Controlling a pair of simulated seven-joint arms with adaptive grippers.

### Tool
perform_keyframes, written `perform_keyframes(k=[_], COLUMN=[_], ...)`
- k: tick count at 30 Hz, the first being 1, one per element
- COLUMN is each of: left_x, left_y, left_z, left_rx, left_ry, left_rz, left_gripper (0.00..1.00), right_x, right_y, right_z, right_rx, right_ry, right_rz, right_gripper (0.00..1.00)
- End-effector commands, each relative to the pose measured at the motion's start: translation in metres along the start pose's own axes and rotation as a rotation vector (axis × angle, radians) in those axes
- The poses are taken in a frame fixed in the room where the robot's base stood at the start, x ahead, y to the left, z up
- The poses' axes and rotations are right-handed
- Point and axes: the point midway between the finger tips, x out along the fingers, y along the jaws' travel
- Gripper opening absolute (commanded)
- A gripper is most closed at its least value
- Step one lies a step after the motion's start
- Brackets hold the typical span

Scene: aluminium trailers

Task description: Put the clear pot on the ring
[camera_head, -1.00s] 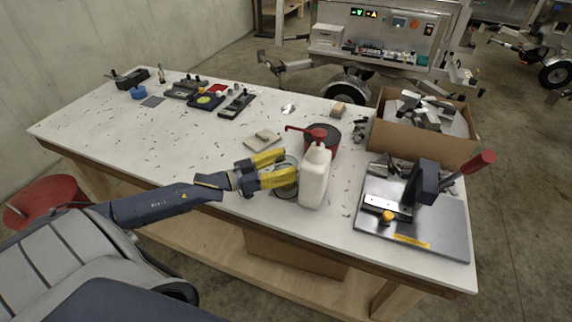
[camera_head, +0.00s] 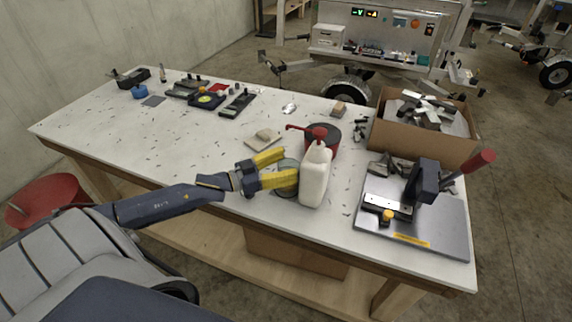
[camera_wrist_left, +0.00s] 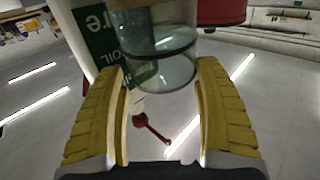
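The clear pot (camera_head: 289,164) stands at the near side of the bench, close against the white bottle. It is partly hidden by my left gripper (camera_head: 291,167), whose yellow fingers lie on either side of it. In the left wrist view, the clear pot (camera_wrist_left: 165,70) shows between the two fingertips (camera_wrist_left: 162,75). The fingers are spread about as wide as the pot; I cannot tell whether they press on it. I cannot make out the ring for certain; a dark curved edge shows low by the pot. My right gripper is not in view.
A press on a metal plate (camera_head: 440,235) and a cardboard box (camera_head: 420,143) are at right. A beige pad (camera_head: 262,142) lies behind the gripper. The bench's left middle is mostly clear.

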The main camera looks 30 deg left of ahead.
Motion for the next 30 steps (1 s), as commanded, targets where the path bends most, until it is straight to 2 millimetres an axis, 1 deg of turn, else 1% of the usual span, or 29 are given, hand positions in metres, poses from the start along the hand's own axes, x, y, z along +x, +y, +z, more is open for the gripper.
perform_keyframes(k=[1,3,7,12,16,18,30], left_x=[-0.002,-0.002,-0.003,-0.003,-0.003,-0.010,-0.053], left_y=[0.002,0.002,0.002,0.003,0.002,0.002,0.002], left_z=[0.014,0.015,0.016,0.013,0.002,0.004,-0.002], left_rx=[-0.010,-0.011,-0.012,-0.012,-0.012,-0.015,-0.009], left_ry=[-0.022,-0.022,-0.023,-0.023,-0.023,-0.025,-0.018], left_rz=[-0.005,-0.006,-0.006,-0.006,-0.006,-0.006,-0.003], left_gripper=[0.76,0.82,0.82,0.82,0.82,0.82,0.82], right_x=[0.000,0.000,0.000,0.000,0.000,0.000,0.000], right_y=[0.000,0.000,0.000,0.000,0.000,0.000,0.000], right_z=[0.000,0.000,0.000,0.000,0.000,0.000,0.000], right_rx=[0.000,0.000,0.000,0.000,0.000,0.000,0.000], right_ry=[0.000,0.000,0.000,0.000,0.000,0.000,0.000], right_rz=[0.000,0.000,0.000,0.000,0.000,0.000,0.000], right_gripper=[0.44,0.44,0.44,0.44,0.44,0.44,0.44])
